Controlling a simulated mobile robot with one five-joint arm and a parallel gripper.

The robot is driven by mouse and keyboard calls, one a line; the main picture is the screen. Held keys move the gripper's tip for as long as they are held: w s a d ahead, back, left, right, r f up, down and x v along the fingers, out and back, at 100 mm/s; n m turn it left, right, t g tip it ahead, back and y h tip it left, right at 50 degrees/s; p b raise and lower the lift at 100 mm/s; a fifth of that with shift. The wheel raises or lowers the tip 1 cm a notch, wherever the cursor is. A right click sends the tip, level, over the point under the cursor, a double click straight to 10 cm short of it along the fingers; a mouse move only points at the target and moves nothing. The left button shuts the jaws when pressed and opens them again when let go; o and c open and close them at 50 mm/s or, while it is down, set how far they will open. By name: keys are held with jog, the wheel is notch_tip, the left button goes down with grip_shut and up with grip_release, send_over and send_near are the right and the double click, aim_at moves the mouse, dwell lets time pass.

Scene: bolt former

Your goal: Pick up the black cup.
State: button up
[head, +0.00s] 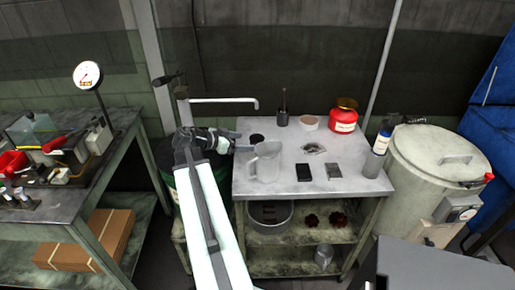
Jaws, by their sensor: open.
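A small black cup (282,119) stands upright near the back edge of the grey worktable, with a thin dark stick rising from it. A low dark round thing (257,138) lies further left, behind the clear jug; I cannot tell what it is. My arm reaches up from the bottom of the head view, and my gripper (234,146) is at the table's left edge, turned to the right. It is open, with nothing seen in it. It is left of the black cup and apart from it, close to the clear jug.
The worktable (300,186) holds a clear jug (266,163), a red can (344,118), a pale round lid (309,123), dark flat blocks (299,173) and a bottle (382,140). A large pale drum (430,190) stands right. A cluttered bench (60,205) stands left.

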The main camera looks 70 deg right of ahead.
aim_at(257, 140)
jog(key=shift+b+x, duration=0.5)
jog(key=shift+x, duration=0.55)
jog(key=shift+s+d+f, duration=0.1)
jog(key=shift+s+d, duration=0.05)
jog(key=shift+d, duration=0.15)
jog(key=b+x, duration=0.2)
jog(key=x, duration=0.3)
jog(key=shift+d, duration=0.2)
jog(key=shift+r, duration=0.2)
jog(key=c, duration=1.4)
jog(key=shift+c, duration=0.2)
jog(key=shift+r, duration=0.1)
